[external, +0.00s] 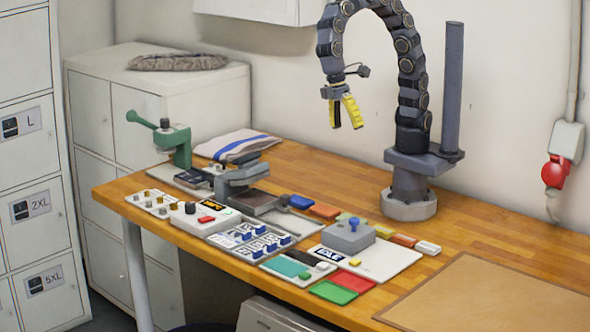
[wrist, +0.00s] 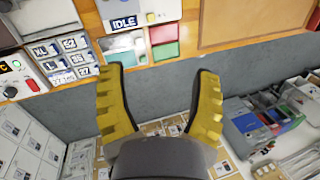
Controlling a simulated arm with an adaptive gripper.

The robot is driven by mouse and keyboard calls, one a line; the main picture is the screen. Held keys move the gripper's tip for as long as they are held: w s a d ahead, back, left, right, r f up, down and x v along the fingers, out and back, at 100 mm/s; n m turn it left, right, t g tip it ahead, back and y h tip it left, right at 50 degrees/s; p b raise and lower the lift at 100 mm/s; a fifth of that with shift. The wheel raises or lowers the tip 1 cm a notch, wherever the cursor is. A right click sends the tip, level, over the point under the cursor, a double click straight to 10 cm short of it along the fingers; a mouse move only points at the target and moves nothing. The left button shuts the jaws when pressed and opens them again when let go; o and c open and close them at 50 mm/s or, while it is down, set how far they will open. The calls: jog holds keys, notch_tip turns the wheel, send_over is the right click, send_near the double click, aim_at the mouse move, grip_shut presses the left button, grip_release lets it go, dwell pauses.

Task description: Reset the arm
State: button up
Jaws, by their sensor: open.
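My arm rises from its base at the back of the wooden table (external: 490,225) and arches over, with my gripper (external: 347,122) hanging high above the table. The gripper's yellow fingers are spread with nothing between them. In the wrist view my gripper (wrist: 160,75) also shows open and empty, its two yellow fingers apart. It is touching nothing. A sign reading IDLE (external: 328,254) lies on a white board near the table's front edge; it also shows in the wrist view (wrist: 124,22).
A grey box with a blue knob (external: 348,235), red (external: 350,281) and green (external: 332,292) tiles, number tiles (external: 265,246) and a green press (external: 172,140) crowd the table. A grey post (external: 453,85) stands beside my arm.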

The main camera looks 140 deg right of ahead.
jog(key=s+d+f+n+h, duration=0.1)
jog(key=s, duration=1)
jog(key=s+d+f+n+g+h, duration=0.1)
jog(key=s+d+f+h, duration=0.1)
jog(key=s, duration=0.9)
jog(key=shift+s+d, duration=0.3)
jog(key=shift+s, duration=0.1)
